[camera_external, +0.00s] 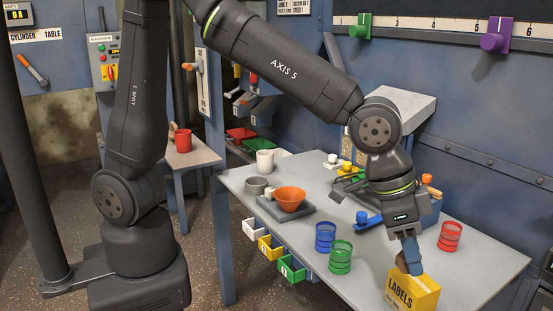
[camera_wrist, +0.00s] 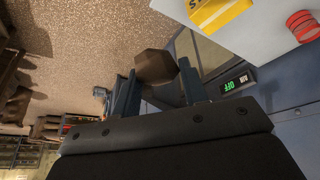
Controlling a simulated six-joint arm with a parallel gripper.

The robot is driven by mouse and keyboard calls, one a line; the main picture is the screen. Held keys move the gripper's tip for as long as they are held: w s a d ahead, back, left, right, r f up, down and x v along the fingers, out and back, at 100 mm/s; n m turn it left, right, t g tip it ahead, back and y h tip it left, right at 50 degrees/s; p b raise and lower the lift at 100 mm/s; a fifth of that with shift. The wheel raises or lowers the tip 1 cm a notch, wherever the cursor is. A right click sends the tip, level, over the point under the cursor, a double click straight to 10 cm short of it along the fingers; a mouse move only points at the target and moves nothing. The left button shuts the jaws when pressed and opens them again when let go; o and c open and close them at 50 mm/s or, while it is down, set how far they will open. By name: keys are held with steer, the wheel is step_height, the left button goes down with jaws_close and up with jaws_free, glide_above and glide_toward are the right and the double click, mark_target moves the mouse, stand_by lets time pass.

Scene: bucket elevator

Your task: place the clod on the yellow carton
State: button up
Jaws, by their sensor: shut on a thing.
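My gripper (camera_external: 408,258) points down over the right part of the grey table and is shut on the brown clod (camera_external: 402,264). In the wrist view the faceted brown clod (camera_wrist: 155,66) sits between the two fingers of my gripper (camera_wrist: 158,80). The yellow carton (camera_external: 413,291), marked "LABELS", stands at the table's front. In the external view the clod overlaps the carton's upper back edge; I cannot tell whether they touch. In the wrist view the carton (camera_wrist: 218,12) shows at the top, apart from the clod. The fingers partly hide the clod.
Green (camera_external: 341,256), blue (camera_external: 325,237) and red (camera_external: 449,236) ribbed cups stand around the carton. An orange bowl (camera_external: 290,198) rests on a grey scale at the table's left. Small drawers (camera_external: 271,247) hang below the front edge. A blue wall rises behind the table.

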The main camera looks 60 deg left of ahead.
glide_above(423, 280)
steer(key=a, duration=0.1)
steer(key=f, duration=0.4)
steer(key=s+f, duration=0.1)
steer(key=f, duration=0.1)
steer(key=shift+a+f, duration=0.15)
steer(key=shift+f, duration=0.2)
steer(key=shift+w+f, duration=0.1)
steer(key=shift+f, duration=1.95)
steer(key=shift+f, duration=0.15)
steer(key=o, duration=1)
steer(key=v, duration=1.2)
